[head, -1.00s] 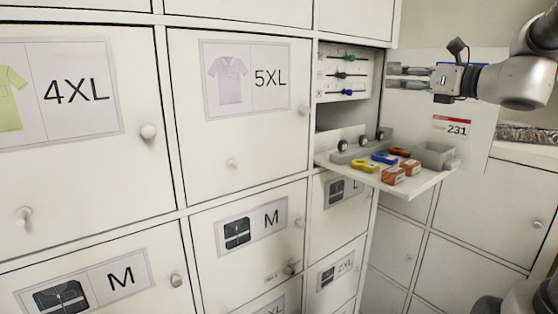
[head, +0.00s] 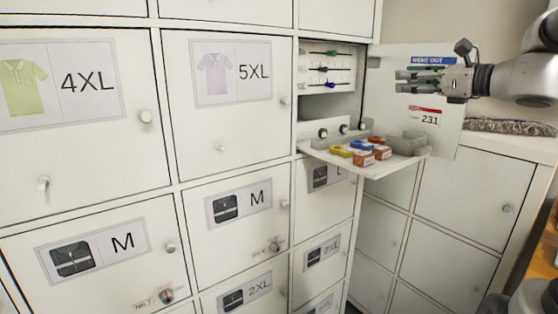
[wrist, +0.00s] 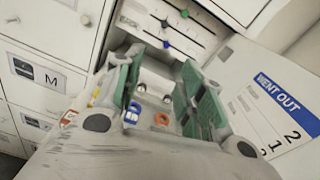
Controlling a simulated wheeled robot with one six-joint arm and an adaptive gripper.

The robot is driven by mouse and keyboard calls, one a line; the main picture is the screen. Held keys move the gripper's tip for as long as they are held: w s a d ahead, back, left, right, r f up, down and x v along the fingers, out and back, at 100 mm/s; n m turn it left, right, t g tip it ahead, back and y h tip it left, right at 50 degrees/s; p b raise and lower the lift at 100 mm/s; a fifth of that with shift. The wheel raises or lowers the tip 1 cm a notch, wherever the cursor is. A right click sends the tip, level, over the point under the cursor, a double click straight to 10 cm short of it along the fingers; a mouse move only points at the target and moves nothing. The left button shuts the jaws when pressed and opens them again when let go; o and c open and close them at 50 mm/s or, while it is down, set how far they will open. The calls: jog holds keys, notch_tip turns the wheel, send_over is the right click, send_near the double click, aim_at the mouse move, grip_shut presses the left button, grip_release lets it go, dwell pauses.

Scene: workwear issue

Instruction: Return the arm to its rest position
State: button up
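My gripper (head: 399,82) is at the upper right of the head view, pointing left in front of the white door panel with the number 231. In the wrist view its two green-padded fingers (wrist: 158,95) stand apart with nothing held between them. My gripper is above and behind the fold-down shelf (head: 375,168) in the picture, apart from it. My arm reaches in from the right edge.
The shelf carries yellow, blue and orange small items (head: 362,152) and a grey tray (head: 405,143). Above it is a panel with sliders (head: 327,68). The open door (head: 385,105) stands close to my gripper. White lockers fill the left; a counter (head: 510,150) is at right.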

jog(key=s+d+f+n+g+h, duration=0.3)
jog(key=s+f+n+g+h, duration=0.45)
jog(key=s+f+n, duration=1)
jog(key=s+d+f+n+g+h, duration=0.1)
jog(key=s+f+n+g+h, duration=0.1)
jog(key=s+n, duration=0.6)
jog(key=shift+s+d+f+n+h, duration=0.35)
jog(key=shift+s+f+n, duration=0.05)
jog(key=shift+f+n, duration=0.1)
